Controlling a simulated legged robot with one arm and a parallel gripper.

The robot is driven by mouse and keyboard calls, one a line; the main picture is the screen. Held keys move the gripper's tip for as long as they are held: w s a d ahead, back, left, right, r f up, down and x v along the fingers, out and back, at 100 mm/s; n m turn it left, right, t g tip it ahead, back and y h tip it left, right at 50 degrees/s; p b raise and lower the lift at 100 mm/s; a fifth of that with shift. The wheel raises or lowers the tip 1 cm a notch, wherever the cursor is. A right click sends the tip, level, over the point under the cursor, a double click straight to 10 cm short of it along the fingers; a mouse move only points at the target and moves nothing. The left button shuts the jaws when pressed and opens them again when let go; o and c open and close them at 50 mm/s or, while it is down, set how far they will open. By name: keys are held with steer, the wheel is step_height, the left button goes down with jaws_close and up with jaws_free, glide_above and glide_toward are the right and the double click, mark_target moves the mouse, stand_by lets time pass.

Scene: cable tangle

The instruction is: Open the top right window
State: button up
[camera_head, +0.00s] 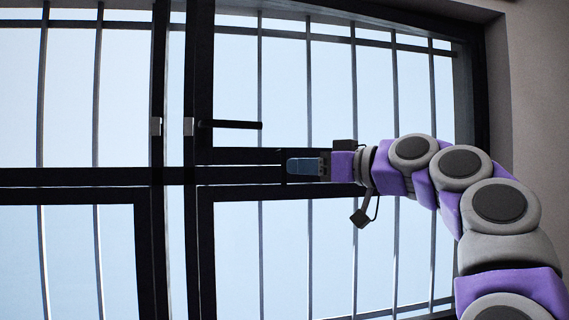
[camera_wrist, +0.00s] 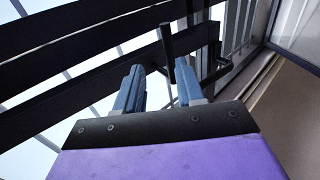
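The top right window (camera_head: 305,80) has a black frame and stands behind vertical bars in the head view. Its black handle (camera_head: 230,125) points horizontally to the right from the frame's left upright. My gripper (camera_head: 290,166) is in front of the dark horizontal rail, below and right of the handle's free end. In the wrist view, my gripper (camera_wrist: 160,68) has its two blue fingers apart, with nothing held. A dark bar that looks like the handle (camera_wrist: 167,42) shows beyond the fingertips, roughly between them. It seems apart from them.
Vertical metal bars (camera_head: 354,85) cross the panes. The lower right window (camera_head: 285,245) lies below the rail, and left windows (camera_head: 70,95) lie beyond the central upright (camera_head: 200,80). A grey wall (camera_head: 535,100) borders the right side.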

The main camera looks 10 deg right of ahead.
steer(key=p+x, duration=0.1)
steer(key=x, duration=0.5)
steer(key=shift+s+a, duration=0.25)
steer(key=shift+a, duration=0.15)
steer(key=shift+w+a, duration=0.1)
steer(key=shift+a, duration=0.05)
steer(key=c, duration=0.3)
steer(key=shift+d, duration=0.3)
jaws_close()
steer(key=shift+a, duration=0.1)
